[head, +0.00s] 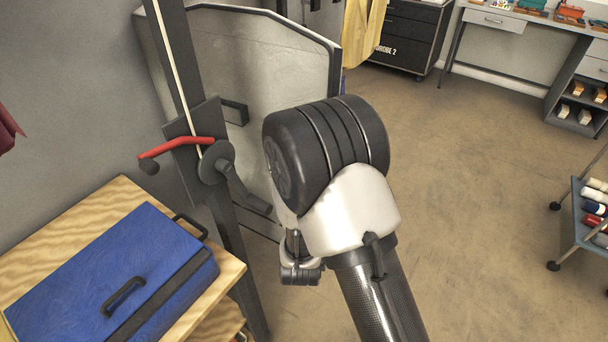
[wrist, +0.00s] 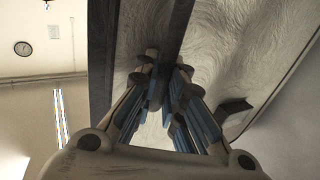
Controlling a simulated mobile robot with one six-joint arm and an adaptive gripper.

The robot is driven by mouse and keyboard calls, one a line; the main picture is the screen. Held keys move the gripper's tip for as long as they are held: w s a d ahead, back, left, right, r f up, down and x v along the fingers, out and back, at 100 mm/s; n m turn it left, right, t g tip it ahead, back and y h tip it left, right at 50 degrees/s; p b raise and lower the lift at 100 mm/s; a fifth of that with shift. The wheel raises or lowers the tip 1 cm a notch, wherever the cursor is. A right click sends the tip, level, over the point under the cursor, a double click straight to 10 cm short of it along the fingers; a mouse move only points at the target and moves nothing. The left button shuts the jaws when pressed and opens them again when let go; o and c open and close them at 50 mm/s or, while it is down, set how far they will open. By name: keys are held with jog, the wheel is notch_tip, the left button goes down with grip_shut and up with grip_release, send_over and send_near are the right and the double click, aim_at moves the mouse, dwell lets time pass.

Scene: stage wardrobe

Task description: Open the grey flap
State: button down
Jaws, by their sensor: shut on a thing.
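The grey flap (head: 265,55) is a large pale panel with a dark edge and a dark handle (head: 235,112) in the head view, at upper centre. My own arm covers its lower right part. In the wrist view the flap's mottled grey surface (wrist: 235,50) fills the upper right, with a dark strip running down to my fingertips. The gripper's fingers are hidden behind my arm in the head view.
A dark post with a red lever (head: 176,147) and a crank (head: 235,180) stands just left of my arm. A blue case (head: 105,265) lies on a wooden table (head: 85,205) at lower left. A trolley (head: 572,225) stands at right. The floor between is clear.

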jog(key=shift+r, duration=0.1)
jog(key=c, duration=1.9)
grip_release()
jog(key=shift+s, duration=0.15)
jog(key=s, duration=0.7)
jog(key=shift+s, duration=0.2)
